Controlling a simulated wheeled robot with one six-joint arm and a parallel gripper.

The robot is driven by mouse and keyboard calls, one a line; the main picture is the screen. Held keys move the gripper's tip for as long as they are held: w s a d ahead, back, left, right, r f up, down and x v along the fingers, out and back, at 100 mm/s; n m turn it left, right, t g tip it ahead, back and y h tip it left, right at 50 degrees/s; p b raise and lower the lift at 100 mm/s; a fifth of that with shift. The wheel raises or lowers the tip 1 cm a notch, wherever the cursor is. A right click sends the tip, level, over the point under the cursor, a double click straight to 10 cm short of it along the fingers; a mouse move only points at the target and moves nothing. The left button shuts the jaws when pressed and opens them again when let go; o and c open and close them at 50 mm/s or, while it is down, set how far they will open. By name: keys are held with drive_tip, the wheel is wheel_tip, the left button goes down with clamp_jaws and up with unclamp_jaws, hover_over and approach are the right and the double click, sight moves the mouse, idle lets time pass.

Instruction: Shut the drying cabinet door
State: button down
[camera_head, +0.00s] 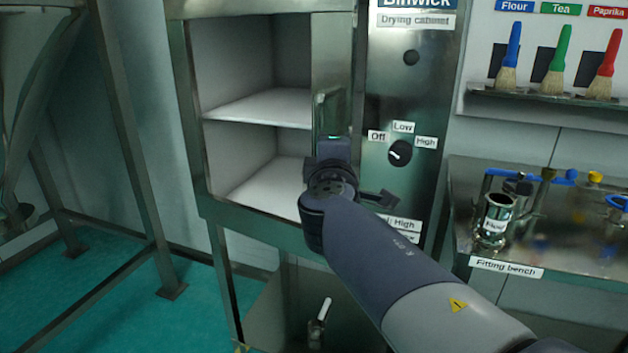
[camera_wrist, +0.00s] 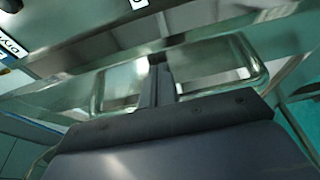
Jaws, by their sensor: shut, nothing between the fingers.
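The drying cabinet (camera_head: 183,80) stands open on its left side, with pale inner shelves bare in view. Its door (camera_head: 331,50) looks like the narrow steel panel at the right of the opening, seen nearly edge-on. A rectangular steel handle (camera_head: 323,112) stands out from this panel; it looks like the wide loop (camera_wrist: 245,60) in the wrist view. My gripper (camera_head: 333,146) is at the lower end of the handle. In the wrist view my gripper (camera_wrist: 160,72) has its fingers shut with nothing between them, across the loop. I cannot tell whether they touch it.
A control panel with a dial (camera_head: 400,153) is right of the opening. The fitting bench (camera_head: 560,230) with metal fittings stands right, below a rack of several brushes (camera_head: 558,65). A steel frame (camera_head: 135,170) stands left. Open green floor (camera_head: 100,310) lies lower left.

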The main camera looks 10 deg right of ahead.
drive_tip(key=w+d+b, duration=0.2)
drive_tip(key=w+d, duration=0.3)
drive_tip(key=shift+w+r, duration=0.25)
drive_tip(key=shift+r, duration=0.05)
